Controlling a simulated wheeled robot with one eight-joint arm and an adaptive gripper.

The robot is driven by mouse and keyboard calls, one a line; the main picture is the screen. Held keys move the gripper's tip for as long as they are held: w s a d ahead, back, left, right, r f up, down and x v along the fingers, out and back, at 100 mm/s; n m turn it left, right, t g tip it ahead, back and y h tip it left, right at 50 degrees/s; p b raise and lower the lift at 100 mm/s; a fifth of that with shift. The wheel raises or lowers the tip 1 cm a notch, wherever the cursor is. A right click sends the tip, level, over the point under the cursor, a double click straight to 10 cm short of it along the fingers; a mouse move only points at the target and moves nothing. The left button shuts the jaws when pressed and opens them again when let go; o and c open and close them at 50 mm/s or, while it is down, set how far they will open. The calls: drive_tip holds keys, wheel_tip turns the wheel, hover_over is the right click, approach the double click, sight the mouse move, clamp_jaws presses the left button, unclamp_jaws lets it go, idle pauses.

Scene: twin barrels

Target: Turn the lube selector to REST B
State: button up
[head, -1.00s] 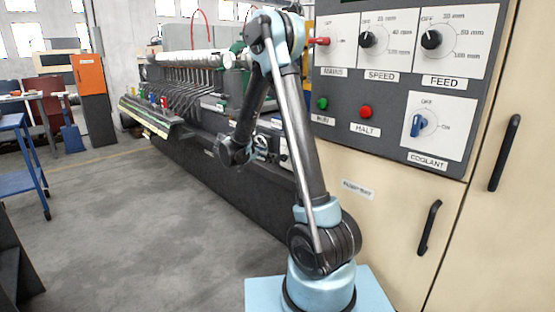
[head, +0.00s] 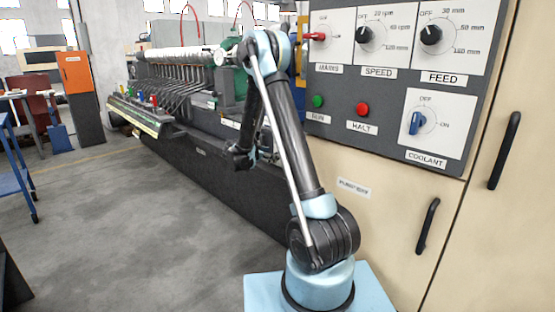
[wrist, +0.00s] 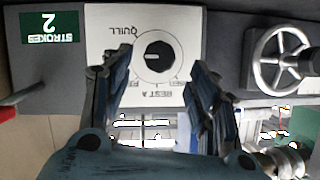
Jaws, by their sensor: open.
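In the wrist view a black round selector knob (wrist: 159,56) sits on a white plate (wrist: 103,18), seen upside down. Its white pointer line points left in the picture. The inverted words QUILL and REST A are readable; other lettering at lower right is partly covered by a finger. The plate's title is not readable here, so I cannot confirm that this is the lube selector. My gripper (wrist: 160,60) is open and empty, its fingers on either side of the knob in the picture. Contact cannot be judged. In the head view my arm hides the knob and fingers.
A handwheel (wrist: 281,60) is right of the plate and a green STROKES sign (wrist: 50,27) left of it in the wrist view. In the head view, the grey control panel (head: 390,143) stands right of my arm. Open floor (head: 130,220) lies left.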

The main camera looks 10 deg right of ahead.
drive_tip(key=x, duration=0.6)
drive_tip(key=shift+w+d+f, duration=0.2)
drive_tip(key=shift+d, duration=0.1)
drive_tip(key=c, duration=1.1)
